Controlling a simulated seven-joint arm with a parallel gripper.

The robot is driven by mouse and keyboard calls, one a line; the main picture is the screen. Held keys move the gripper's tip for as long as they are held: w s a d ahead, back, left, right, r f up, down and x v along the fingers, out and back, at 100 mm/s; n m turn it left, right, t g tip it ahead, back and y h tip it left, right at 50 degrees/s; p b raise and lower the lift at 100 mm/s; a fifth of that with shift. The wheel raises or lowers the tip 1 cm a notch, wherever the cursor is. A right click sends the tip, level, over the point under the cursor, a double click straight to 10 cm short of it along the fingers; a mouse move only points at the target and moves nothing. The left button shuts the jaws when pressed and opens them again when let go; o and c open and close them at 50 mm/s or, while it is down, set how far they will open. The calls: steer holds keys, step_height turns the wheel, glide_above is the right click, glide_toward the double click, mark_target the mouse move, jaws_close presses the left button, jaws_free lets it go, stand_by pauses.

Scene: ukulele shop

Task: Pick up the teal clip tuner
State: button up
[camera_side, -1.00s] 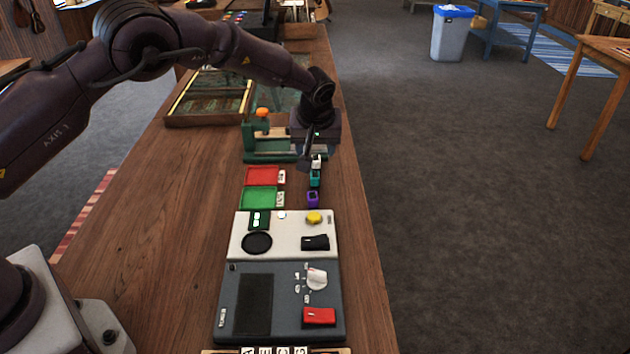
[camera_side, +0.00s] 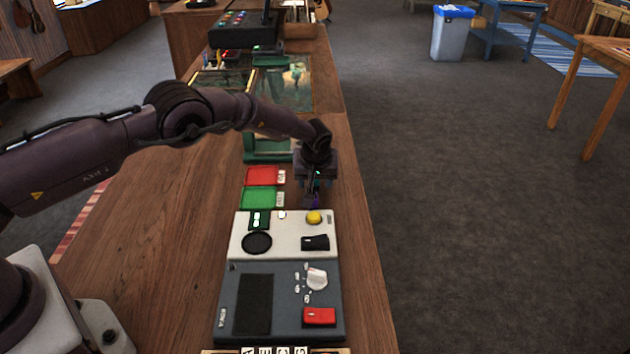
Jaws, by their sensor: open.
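My gripper (camera_side: 314,190) is open and points down at the row of small clip tuners near the right edge of the bench. The teal clip tuner is mostly or wholly hidden behind my gripper, so I cannot tell whether the fingers are around it or touch it. The purple clip tuner (camera_side: 312,201) shows partly, just in front of the fingers. The white clip tuner is hidden behind my gripper.
A red tray (camera_side: 262,176) and a green tray (camera_side: 258,198) lie to the left. A pale panel (camera_side: 285,245) and a grey device (camera_side: 293,320) with a red switch lie in front. A green stand (camera_side: 262,157) is behind. The bench (camera_side: 150,240) is clear at left.

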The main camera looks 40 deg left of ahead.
steer(key=shift+a+f, duration=0.1)
steer(key=shift+f, duration=0.2)
steer(key=shift+c, duration=0.4)
steer(key=c, duration=0.9)
steer(key=shift+r, duration=0.1)
